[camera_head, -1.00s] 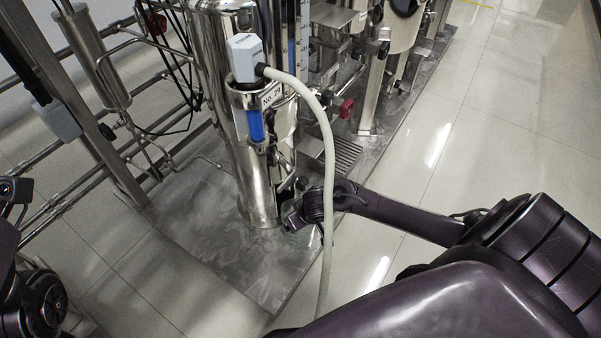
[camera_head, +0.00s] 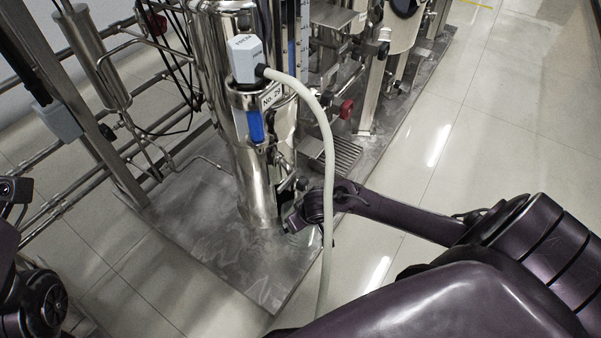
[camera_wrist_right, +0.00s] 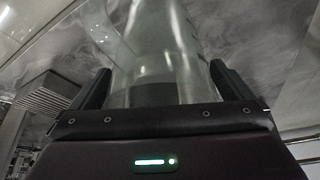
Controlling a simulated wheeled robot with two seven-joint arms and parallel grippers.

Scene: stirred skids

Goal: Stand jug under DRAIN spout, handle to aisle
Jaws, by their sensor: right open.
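The clear jug (camera_wrist_right: 155,50) is between the two fingers of my right gripper in the right wrist view, with the fingers on either side of it. My right gripper (camera_wrist_right: 160,88) is open around the jug. In the head view my right gripper (camera_head: 292,222) is low beside the foot of the shiny steel column, and a little of the clear jug (camera_head: 300,238) shows below it. No label reading DRAIN can be read. Only dark parts of my left arm show at the left edge; its fingers are not in view.
The steel column (camera_head: 222,120) stands on a grey skid plate (camera_head: 205,245). A pale hose (camera_head: 328,165) arcs from the grey sensor head (camera_head: 245,58) and crosses in front of my right wrist. A slotted grate (camera_head: 342,155) and a red valve handle (camera_head: 347,109) lie beyond. The tiled aisle (camera_head: 500,130) at right is clear.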

